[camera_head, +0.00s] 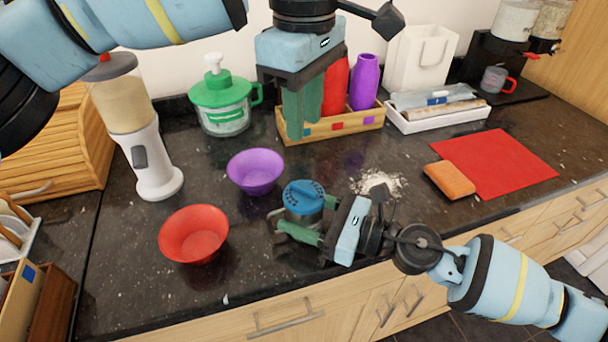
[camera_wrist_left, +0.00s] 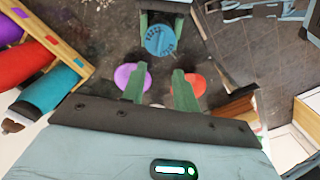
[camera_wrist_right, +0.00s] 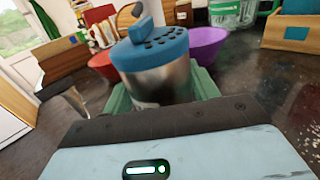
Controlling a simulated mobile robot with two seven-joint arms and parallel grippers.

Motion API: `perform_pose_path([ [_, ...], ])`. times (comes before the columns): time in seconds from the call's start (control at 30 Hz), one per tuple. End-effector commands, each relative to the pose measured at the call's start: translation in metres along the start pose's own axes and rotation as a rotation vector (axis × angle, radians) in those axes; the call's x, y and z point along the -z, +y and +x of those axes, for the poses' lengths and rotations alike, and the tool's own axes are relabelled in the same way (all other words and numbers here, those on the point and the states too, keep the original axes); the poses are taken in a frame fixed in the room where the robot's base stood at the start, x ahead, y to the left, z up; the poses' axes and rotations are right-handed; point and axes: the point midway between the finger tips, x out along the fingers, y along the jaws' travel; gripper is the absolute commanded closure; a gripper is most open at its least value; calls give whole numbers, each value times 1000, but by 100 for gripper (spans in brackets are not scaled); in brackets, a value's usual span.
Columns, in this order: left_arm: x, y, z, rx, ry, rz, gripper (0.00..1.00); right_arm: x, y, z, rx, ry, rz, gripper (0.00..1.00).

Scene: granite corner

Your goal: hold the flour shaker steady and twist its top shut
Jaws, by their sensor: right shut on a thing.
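The flour shaker (camera_head: 303,214) stands upright on the dark granite counter, with a metal body and a blue perforated top (camera_head: 304,192). The top has a raised blue bar across it and shows closely in the right wrist view (camera_wrist_right: 150,50). My right gripper (camera_head: 306,222) is shut on the shaker's body from the right, below the top; its fingers are partly hidden by the shaker in the right wrist view. My left gripper (camera_head: 304,122) is open and empty, pointing down, higher and behind the shaker. In the left wrist view the blue top (camera_wrist_left: 161,40) lies beyond its fingertips, apart from them.
A red bowl (camera_head: 194,234) and a purple bowl (camera_head: 255,171) stand left of the shaker. Spilled flour (camera_head: 378,184), an orange sponge (camera_head: 449,180) and a red mat (camera_head: 500,160) lie to the right. A wooden crate (camera_head: 345,125) of bottles stands behind my left gripper.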

Motion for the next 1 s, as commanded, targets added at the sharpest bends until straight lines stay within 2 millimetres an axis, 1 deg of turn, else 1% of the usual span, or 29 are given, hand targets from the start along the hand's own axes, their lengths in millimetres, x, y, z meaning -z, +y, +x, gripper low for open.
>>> perform_pose_path([
  [0.17, 1, 0, 22, 4, 0, -1, 70, 0, 0, 0, 0, 0, 0, 68],
  [0.4, 1, -1, 66, 4, 0, -2, 70, 0, 0, 0, 0, 0, 0, 68],
  [0.6, 1, 0, 97, 2, 0, -3, 70, 0, 0, 0, 0, 0, 0, 68],
  [0.8, 0, 0, 114, 2, 0, -3, 70, 0, 0, 0, 0, 0, 0, 68],
  [1.0, 0, 0, 118, 0, 0, -3, 70, 0, 0, 0, 0, 0, 0, 68],
])
